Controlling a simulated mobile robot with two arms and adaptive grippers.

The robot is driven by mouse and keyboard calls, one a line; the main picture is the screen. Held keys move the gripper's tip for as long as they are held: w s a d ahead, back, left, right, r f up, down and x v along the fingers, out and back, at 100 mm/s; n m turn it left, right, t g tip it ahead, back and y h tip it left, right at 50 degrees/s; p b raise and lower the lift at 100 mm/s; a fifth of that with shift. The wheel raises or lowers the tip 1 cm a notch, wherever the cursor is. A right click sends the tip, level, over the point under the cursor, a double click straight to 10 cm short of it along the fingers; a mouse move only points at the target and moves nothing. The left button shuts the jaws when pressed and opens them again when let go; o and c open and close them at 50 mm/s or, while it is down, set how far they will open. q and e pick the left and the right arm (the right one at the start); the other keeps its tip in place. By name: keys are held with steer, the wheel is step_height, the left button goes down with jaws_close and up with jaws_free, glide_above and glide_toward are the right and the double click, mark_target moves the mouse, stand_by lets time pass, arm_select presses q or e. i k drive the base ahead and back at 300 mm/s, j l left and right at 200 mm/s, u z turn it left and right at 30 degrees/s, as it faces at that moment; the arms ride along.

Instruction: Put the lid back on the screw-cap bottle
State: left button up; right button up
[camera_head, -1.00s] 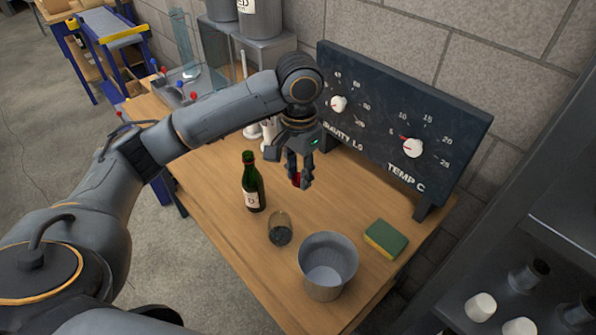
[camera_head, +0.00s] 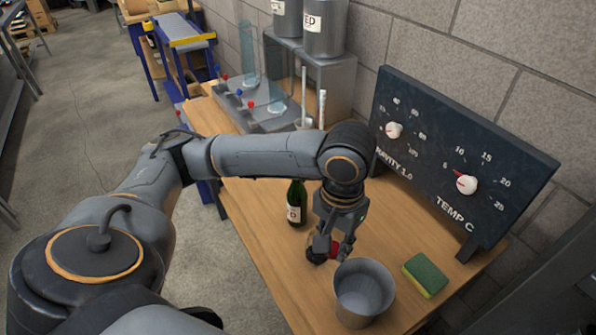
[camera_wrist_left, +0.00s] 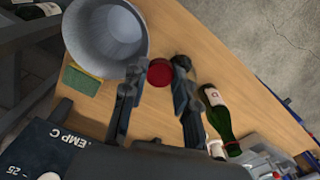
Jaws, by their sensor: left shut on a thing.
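My left gripper (camera_head: 333,251) is shut on a small red lid (camera_head: 335,246). In the left wrist view the round lid (camera_wrist_left: 160,73) shows between its fingertips (camera_wrist_left: 158,66). My right gripper is not in view.
A grey metal pot (camera_head: 364,291) stands close in front and right of the gripper. A green and yellow sponge (camera_head: 425,275) lies right of it. A dark dial board (camera_head: 462,160) stands along the wall. Bare wooden table (camera_head: 252,214) lies left of the bottle.

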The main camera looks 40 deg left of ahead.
mark_target(297, 195)
steer(key=j+z, duration=0.1)
steer(key=j, duration=0.3)
steer(key=k+j+z, duration=0.1)
steer(key=j, duration=0.25)
steer(key=k+j+z, duration=0.1)
steer(key=j, duration=0.25)
steer(key=k+j+z, duration=0.15)
steer(key=j, duration=0.25)
steer(key=k+j+z, duration=0.1)
steer(key=j, duration=0.25)
steer(key=k+j+z, duration=0.1)
steer(key=j, duration=0.2)
steer(key=k, duration=0.05)
